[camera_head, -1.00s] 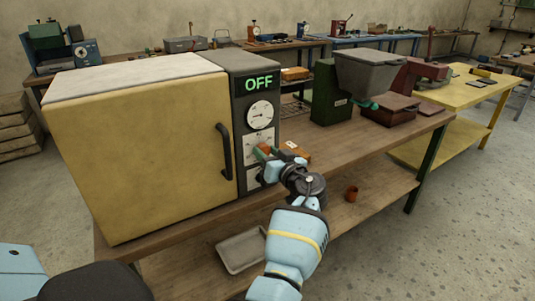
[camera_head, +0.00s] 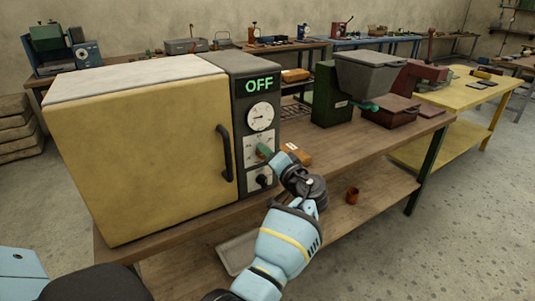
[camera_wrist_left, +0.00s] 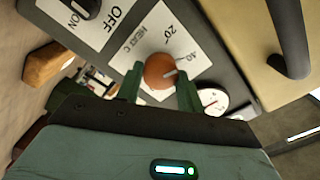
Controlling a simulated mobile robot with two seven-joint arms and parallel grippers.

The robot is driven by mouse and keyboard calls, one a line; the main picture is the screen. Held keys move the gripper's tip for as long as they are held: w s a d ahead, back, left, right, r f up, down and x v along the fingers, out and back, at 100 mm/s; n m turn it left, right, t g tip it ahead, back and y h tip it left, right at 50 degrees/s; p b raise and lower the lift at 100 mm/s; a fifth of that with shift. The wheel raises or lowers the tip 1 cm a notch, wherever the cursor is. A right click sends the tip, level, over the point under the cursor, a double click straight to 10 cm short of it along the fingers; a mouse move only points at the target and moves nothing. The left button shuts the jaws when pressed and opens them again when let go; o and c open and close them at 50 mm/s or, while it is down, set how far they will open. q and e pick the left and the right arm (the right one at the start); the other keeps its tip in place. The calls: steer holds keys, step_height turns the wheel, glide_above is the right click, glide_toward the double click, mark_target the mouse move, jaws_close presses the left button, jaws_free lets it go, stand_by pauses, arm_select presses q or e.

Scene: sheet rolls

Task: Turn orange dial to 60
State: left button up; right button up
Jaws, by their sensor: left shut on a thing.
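The orange dial (camera_wrist_left: 160,70) sits on a white scale plate of the oven's control panel, with 20 and 40 readable in the left wrist view. Its white pointer line points to the right there, just past the 40; other marks are hidden. My left gripper (camera_wrist_left: 159,88) has its green fingers on either side of the dial, shut on it. In the head view the gripper (camera_head: 265,152) reaches the plate from the front right and mostly covers the dial. The display (camera_head: 259,84) reads OFF. My right gripper is out of view.
The oven's yellow door (camera_head: 140,150) has a black handle (camera_head: 224,153) left of the panel. A black switch (camera_head: 263,180) lies below the dial and a round gauge (camera_head: 260,117) above. An orange-brown block (camera_head: 298,153) is on the workbench (camera_head: 365,150) beside the oven.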

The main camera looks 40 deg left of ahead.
arm_select(q)
steer(key=shift+m+p, duration=2.6)
steer(key=shift+m, duration=4.6)
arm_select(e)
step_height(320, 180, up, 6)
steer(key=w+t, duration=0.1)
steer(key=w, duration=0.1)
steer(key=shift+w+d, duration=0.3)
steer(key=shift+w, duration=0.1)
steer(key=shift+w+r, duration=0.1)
arm_select(q)
steer(key=o, duration=1)
steer(key=shift+f, duration=0.1)
steer(key=shift+v, duration=3.9)
